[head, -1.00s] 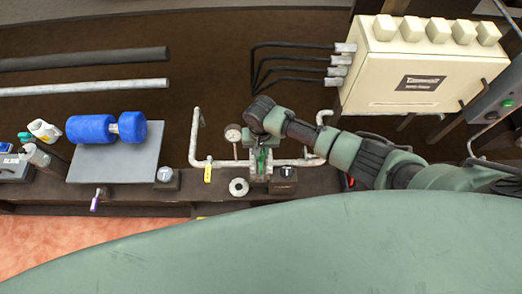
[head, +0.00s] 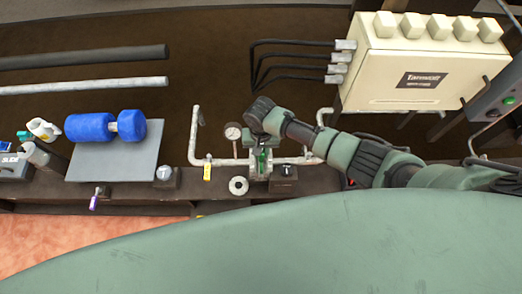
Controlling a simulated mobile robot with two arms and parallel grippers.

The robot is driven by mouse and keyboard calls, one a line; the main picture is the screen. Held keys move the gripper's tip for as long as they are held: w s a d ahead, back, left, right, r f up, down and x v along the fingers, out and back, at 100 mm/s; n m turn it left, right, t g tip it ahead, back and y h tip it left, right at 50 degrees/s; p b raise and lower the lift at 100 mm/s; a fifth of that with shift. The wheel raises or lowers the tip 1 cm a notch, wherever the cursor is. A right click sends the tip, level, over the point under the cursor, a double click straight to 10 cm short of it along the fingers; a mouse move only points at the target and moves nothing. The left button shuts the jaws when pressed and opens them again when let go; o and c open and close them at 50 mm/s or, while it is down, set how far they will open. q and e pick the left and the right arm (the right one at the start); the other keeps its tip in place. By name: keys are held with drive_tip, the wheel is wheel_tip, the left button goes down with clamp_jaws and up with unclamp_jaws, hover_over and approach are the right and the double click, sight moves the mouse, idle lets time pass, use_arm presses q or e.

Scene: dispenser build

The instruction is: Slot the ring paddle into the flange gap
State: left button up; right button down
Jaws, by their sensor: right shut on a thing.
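My right gripper (head: 262,145) points down over the pipe flanges (head: 260,170) at the middle of the bench. It is shut on a small green piece (head: 262,161), which I take to be the ring paddle's handle. The piece is upright at the flanges, between their two faces as far as I can see. The ring itself is hidden by the flanges and gripper, so I cannot tell how deep it sits. A loose grey ring (head: 239,186) lies on the bench just left of the flanges. My left gripper is out of view.
A pressure gauge (head: 233,132) and yellow tag (head: 207,172) are on the pipe left of the flanges. A dark block (head: 284,180) is close on the right. A cream control box (head: 412,62) is at upper right. A blue dumbbell-shaped object (head: 92,127) lies on a grey plate (head: 118,165).

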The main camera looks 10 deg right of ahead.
drive_tip(key=shift+f, duration=0.1)
drive_tip(key=c, duration=0.7)
unclamp_jaws()
drive_tip(key=shift+f, duration=0.1)
drive_tip(key=shift+r+p, duration=0.8)
wheel_tip(320, 180, up, 7)
drive_tip(key=p, duration=0.7)
drive_tip(key=shift+f, duration=0.15)
